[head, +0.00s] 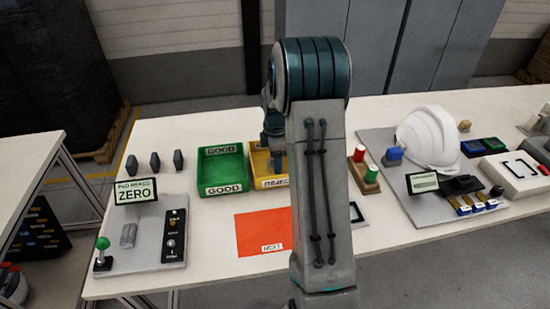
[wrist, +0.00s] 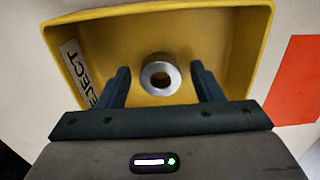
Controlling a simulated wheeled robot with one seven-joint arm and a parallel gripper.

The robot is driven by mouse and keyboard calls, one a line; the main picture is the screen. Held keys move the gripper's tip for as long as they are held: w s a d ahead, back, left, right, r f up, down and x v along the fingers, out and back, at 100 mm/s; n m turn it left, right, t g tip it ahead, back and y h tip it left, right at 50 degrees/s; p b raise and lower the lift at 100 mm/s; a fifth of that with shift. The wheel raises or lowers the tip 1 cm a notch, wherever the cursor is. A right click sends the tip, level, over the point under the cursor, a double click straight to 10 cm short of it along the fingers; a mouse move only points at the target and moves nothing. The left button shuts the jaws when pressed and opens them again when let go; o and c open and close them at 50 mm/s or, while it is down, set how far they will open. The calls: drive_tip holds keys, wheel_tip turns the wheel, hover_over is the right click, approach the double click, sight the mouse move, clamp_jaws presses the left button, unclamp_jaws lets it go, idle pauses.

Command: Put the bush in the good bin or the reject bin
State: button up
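The bush (wrist: 146,75) is a short silver metal ring with its bore facing my wrist camera. It appears inside the yellow reject bin (wrist: 258,20), over its floor; I cannot tell whether it touches the floor. My gripper (wrist: 160,68) is open above the bin, with one dark finger on each side of the bush and a gap to both. In the head view the yellow reject bin (head: 271,182) is partly hidden behind my arm, and the bush is not visible there. The green good bin (head: 223,189) stands to its left and looks empty.
An orange-red mat marked NEXT (head: 262,233) lies in front of the bins. A gauge station with a ZERO display (head: 137,192) is at left. A white helmet shell (head: 428,137) on a grey board and a red-and-green-capped block (head: 364,172) are at right.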

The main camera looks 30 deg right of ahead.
wheel_tip(320, 180, up, 14)
idle(0.7)
drive_tip(key=s+a+r+m+t+p, duration=0.1)
drive_tip(key=s+a+m, duration=0.6)
drive_tip(key=s, duration=0.5)
drive_tip(key=s+a+r+m+t+p, duration=0.1)
drive_tip(key=s+a+r+m+p, duration=0.1)
drive_tip(key=s+a+m, duration=0.6)
drive_tip(key=s+a, duration=0.1)
drive_tip(key=s, duration=0.4)
drive_tip(key=shift+a+r+t, duration=0.2)
drive_tip(key=shift+r+t, duration=0.1)
drive_tip(key=shift+t, duration=0.1)
